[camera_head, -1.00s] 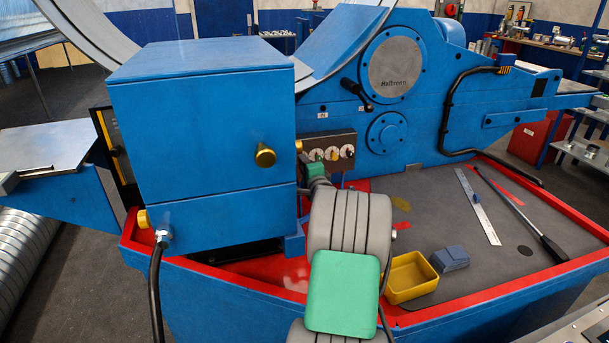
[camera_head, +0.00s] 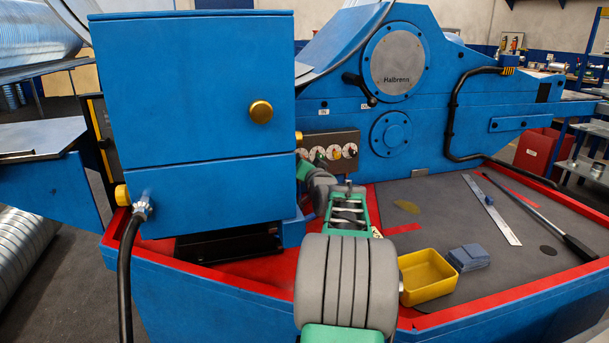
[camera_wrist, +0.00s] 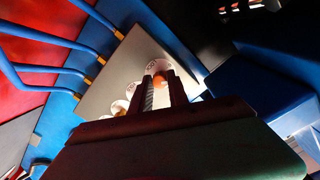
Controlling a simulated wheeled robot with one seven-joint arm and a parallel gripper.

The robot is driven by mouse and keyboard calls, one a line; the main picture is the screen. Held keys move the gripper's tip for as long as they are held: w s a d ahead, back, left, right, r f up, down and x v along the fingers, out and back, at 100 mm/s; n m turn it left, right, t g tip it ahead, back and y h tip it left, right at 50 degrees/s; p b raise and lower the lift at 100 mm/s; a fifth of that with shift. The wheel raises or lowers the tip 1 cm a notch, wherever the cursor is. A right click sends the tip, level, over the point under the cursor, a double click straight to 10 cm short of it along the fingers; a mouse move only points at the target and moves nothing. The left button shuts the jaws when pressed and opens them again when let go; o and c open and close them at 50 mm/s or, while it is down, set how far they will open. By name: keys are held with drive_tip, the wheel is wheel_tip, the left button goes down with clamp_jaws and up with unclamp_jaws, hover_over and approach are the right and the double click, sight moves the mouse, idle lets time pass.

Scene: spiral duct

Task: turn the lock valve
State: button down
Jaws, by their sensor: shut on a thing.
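A dark control panel (camera_head: 345,141) with a row of round white dials sits on the blue machine, right of the big blue cabinet. In the wrist view the panel (camera_wrist: 128,75) is close and tilted. My gripper (camera_wrist: 161,77) is at one end of the dial row, its two dark fingers on either side of a small orange knob (camera_wrist: 160,83) on a white dial. I take this knob to be the lock valve. The fingers are shut on it and partly hide it.
The blue cabinet (camera_head: 192,85) with a brass knob (camera_head: 260,112) stands close left of my arm. A yellow bin (camera_head: 427,278) and a blue-grey block (camera_head: 468,258) lie on the tray at right, with a steel ruler (camera_head: 491,209). Blue hoses (camera_wrist: 60,42) run beside the panel.

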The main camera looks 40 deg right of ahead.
drive_tip(key=shift+f+n+b, duration=0.15)
drive_tip(key=shift+n+b, duration=3.95)
drive_tip(key=shift+b, duration=0.1)
drive_tip(key=c, duration=1.3)
unclamp_jaws()
drive_tip(key=shift+s, duration=0.1)
drive_tip(key=v, duration=0.7)
drive_tip(key=shift+s+a+p, duration=0.25)
drive_tip(key=shift+p, duration=0.05)
